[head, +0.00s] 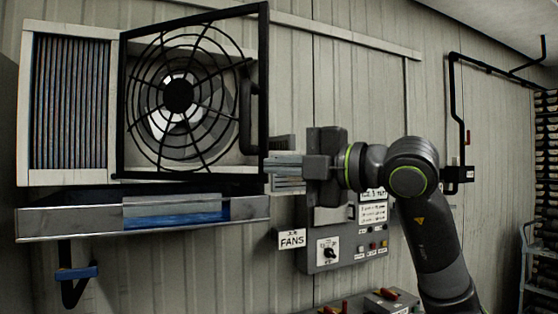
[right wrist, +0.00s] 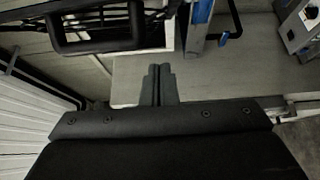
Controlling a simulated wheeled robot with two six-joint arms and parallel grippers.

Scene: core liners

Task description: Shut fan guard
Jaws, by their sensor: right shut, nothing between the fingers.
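The fan guard (head: 192,10) is a black square frame with a round wire grille, in front of the fan (head: 180,120) in the head view. It stands ajar: its right side looks larger and nearer than its left side. Its black handle (head: 246,108) is on the right side and also shows at the upper left of the right wrist view (right wrist: 98,44). My right gripper (head: 272,162) is shut and empty, its fingertips by the lower right edge of the guard. Whether they touch it I cannot tell. The closed fingers show in the right wrist view (right wrist: 158,72). My left gripper is out of view.
A finned panel (head: 70,100) is left of the fan. A metal tray (head: 70,222) sticks out below the housing. A grey control box (head: 330,255) with a FANS sign (head: 292,239) is below my right gripper. Racks (head: 546,150) stand at the far right.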

